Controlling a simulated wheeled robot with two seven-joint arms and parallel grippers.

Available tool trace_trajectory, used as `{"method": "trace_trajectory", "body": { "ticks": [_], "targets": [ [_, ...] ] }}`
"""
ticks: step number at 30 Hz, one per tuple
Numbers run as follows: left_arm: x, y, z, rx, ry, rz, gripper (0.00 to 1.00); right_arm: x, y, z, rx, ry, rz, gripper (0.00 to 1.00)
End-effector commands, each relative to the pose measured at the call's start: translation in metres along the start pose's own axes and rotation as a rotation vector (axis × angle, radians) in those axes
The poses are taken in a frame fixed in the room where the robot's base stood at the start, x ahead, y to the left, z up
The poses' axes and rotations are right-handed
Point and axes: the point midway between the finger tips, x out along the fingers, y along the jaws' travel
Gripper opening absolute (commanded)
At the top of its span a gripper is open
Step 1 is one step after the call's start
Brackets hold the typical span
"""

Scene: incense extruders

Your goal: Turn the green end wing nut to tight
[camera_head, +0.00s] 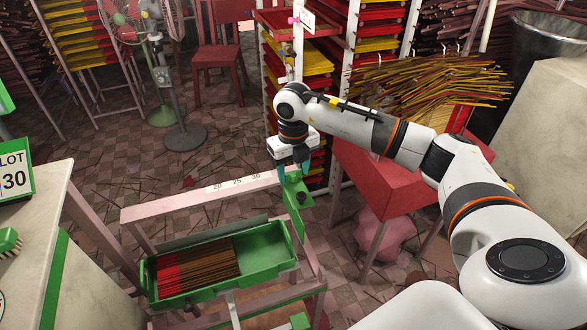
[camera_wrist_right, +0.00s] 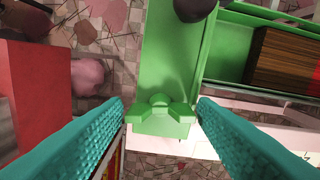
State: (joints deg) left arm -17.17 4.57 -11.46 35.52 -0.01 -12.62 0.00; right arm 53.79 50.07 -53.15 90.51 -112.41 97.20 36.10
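The green wing nut (camera_wrist_right: 160,106) sits on a flat green plate (camera_wrist_right: 172,50) in the right wrist view, its two wings spread left and right. My right gripper (camera_wrist_right: 161,112) is open, with one teal finger on each side of the nut. The fingertips are close to the wing ends; I cannot tell whether they touch. In the head view my right gripper (camera_head: 293,168) points down over the green end bracket (camera_head: 298,205) at the right end of the rail, and the nut is hard to make out there. My left gripper is not in view.
A dark round knob (camera_wrist_right: 194,6) stands on the plate. A green tray (camera_head: 270,243) with brown and red sticks (camera_head: 205,267) lies below the numbered rail (camera_head: 200,192). A red table (camera_head: 385,180) stands close on the right, and a pale counter (camera_head: 40,225) on the left.

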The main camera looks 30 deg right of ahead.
Motion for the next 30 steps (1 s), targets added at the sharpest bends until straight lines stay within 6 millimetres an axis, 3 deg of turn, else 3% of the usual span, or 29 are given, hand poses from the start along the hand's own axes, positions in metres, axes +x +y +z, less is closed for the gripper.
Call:
{"method": "trace_trajectory", "body": {
  "ticks": [10,14,24,30],
  "targets": [
    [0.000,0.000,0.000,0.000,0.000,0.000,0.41,-0.001,0.000,0.000,-0.001,0.001,-0.001,0.64],
    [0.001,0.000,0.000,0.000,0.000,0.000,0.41,-0.011,0.000,-0.001,0.000,0.004,-0.001,0.64],
    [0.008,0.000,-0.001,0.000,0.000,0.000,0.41,-0.079,0.000,-0.001,-0.001,0.006,-0.002,0.64],
    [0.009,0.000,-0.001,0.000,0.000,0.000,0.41,-0.110,0.000,-0.001,-0.001,0.002,-0.001,0.64]
  ]
}}
